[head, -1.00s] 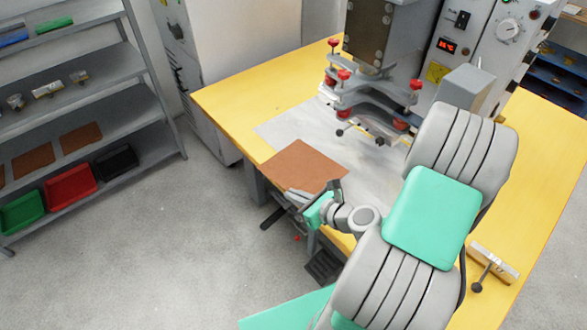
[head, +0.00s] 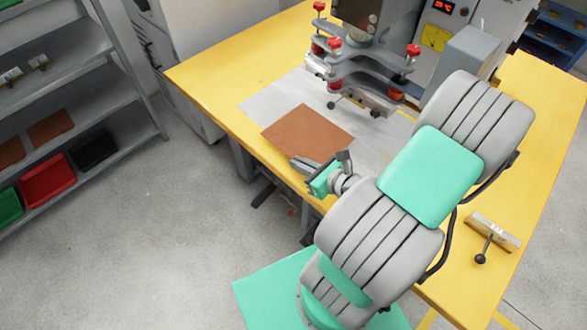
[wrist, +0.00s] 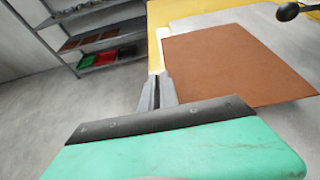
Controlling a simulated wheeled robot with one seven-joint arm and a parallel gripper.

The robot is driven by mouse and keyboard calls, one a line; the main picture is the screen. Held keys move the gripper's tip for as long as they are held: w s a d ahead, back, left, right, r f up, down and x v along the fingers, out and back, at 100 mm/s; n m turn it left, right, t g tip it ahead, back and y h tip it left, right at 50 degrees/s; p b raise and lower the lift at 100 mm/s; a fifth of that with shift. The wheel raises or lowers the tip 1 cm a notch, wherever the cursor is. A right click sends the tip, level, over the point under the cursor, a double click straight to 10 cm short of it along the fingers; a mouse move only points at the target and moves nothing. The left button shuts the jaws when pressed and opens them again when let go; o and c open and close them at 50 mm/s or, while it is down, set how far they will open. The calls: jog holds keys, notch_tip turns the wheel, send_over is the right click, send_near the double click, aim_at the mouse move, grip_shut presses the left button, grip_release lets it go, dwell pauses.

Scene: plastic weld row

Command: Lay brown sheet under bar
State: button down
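The brown sheet (head: 308,134) is flat over the pale grey mat (head: 262,105) near the table's front edge. It is in front of and left of the press's metal bar (head: 362,97), with bare mat between them. My gripper (head: 306,166) is at the sheet's near edge and appears shut on it. In the wrist view, the fingers (wrist: 157,92) look close together, with the brown sheet (wrist: 235,68) spreading to their right. The exact pinch is hard to see. The bar stands raised above the mat under the press head.
The yellow table (head: 215,75) has free room at left. A small block with a black-knobbed lever (head: 492,232) lies at right. The press's red knobs (head: 334,42) and a small black knob (head: 331,105) stand near the bar. A shelf (head: 90,105) with trays is at left.

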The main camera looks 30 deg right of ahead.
aim_at(335, 147)
jog(key=w+d+b, duration=0.1)
jog(key=d+b, duration=0.1)
jog(key=d, duration=0.2)
jog(key=w+d+f+b, duration=0.1)
jog(key=d+b, duration=0.2)
jog(key=d, duration=0.1)
jog(key=w+d+b, duration=0.2)
jog(key=d, duration=0.2)
jog(key=shift+w+f+b, duration=0.1)
jog(key=shift+f+b, duration=0.05)
jog(key=shift+b, duration=0.15)
jog(key=shift+d+f, duration=0.1)
jog(key=shift+d, duration=0.05)
jog(key=shift+f, duration=0.75)
jog(key=shift+p, duration=0.95)
jog(key=shift+f+p, duration=0.1)
jog(key=shift+p, duration=0.3)
dwell(0.4)
jog(key=c, duration=1.5)
grip_release()
jog(key=shift+c, duration=0.2)
